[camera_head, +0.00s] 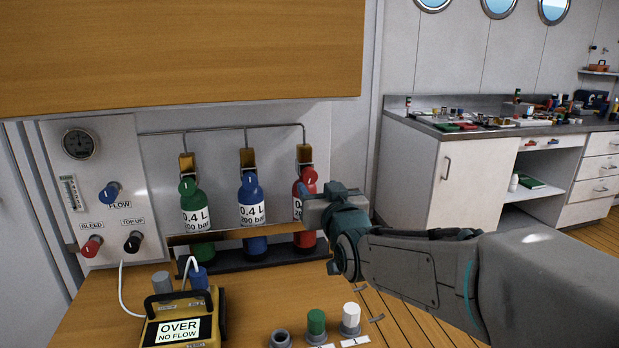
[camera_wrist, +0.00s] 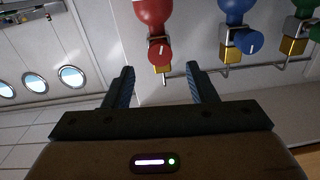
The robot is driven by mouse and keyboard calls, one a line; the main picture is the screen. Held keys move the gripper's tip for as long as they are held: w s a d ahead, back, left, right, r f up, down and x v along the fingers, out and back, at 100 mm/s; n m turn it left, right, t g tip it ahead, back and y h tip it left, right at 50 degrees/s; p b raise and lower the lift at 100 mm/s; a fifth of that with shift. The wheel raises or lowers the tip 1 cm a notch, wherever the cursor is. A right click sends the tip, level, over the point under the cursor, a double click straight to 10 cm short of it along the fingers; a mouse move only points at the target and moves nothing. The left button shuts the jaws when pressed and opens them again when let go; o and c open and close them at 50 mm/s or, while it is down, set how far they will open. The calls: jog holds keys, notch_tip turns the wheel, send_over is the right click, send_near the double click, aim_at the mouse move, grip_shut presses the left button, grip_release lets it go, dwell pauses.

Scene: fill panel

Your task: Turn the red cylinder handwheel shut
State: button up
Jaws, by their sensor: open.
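The red cylinder (camera_head: 300,186) stands at the right end of a row of cylinders against the wall panel, partly hidden behind my gripper. Its red handwheel (camera_head: 309,175) with a white mark sits near the top. In the wrist view, which looks upside down, the handwheel (camera_wrist: 160,53) shows just beyond and between the fingertips, with the red cylinder (camera_wrist: 153,12) above it. My gripper (camera_wrist: 160,80) is open and empty, with one finger on each side of the handwheel's line. In the head view my gripper (camera_head: 312,193) is in front of the red cylinder; contact cannot be told.
Blue (camera_head: 251,203) and green (camera_head: 194,205) cylinders stand to the left. A gauge panel (camera_head: 100,190) has FLOW, BLEED and TOP UP knobs. A yellow device (camera_head: 180,320) reads "OVER NO FLOW". A wooden cabinet (camera_head: 180,55) overhangs the row. Small capped items stand on the bench front.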

aim_at(310, 178)
jog(key=x, duration=0.7)
jog(key=shift+w+a, duration=0.1)
jog(key=shift+w, duration=0.1)
jog(key=shift+f, duration=0.1)
jog(key=c, duration=1)
